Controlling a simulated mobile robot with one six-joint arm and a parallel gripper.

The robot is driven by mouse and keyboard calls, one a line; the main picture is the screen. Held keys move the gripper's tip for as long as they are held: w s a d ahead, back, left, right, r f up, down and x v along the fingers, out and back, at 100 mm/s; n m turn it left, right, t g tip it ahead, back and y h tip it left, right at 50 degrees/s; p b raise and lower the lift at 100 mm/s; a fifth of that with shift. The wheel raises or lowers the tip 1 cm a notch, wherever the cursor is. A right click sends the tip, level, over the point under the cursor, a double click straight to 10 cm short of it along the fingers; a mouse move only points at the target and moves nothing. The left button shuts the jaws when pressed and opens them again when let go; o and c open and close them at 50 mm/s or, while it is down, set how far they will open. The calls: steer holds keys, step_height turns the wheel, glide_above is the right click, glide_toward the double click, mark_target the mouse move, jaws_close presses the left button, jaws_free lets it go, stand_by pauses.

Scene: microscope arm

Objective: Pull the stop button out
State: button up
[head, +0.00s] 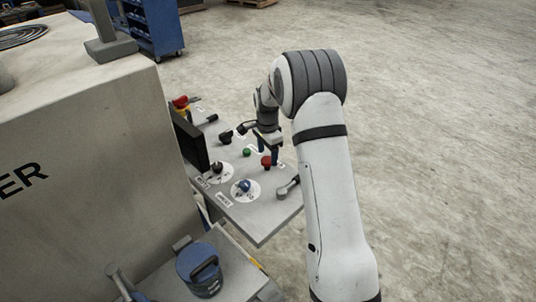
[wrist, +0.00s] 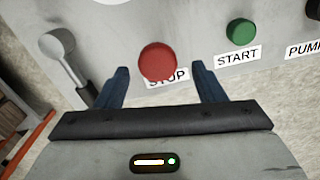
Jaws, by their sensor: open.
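The stop button is a round red button (wrist: 158,61) above a STOP label (wrist: 167,78) in the wrist view. In the head view the red button (head: 266,161) is on the grey control panel (head: 262,222). My gripper (wrist: 160,82) is open, with one blue finger on each side of the red button in the picture. The fingers do not touch it in the wrist view; the depth between them and the button is hard to tell. In the head view my gripper (head: 268,150) is right by the button, partly hidden by my arm.
A green START button (wrist: 241,31) is right of the stop button. A grey lever (wrist: 66,62) is on its left. A blue knob (head: 245,186) and a dark knob (head: 217,168) sit on round dials. A black screen (head: 190,141) stands at the panel's back edge.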

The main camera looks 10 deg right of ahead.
mark_target(268, 159)
step_height(268, 159, up, 6)
steer(key=shift+r+b, duration=0.15)
steer(key=shift+b, duration=0.5)
steer(key=shift+r, duration=0.3)
steer(key=s+r+n+t, duration=0.1)
steer(key=s+r+n, duration=0.2)
steer(key=s+r, duration=0.4)
steer(key=s+r+n+t, duration=0.1)
steer(key=s+r+n, duration=0.3)
steer(key=s, duration=0.6)
steer(key=s+d+n+t, duration=0.1)
steer(key=s+n, duration=0.5)
steer(key=s, duration=1.3)
steer(key=shift+s+r+n, duration=0.2)
steer(key=shift+n, duration=0.2)
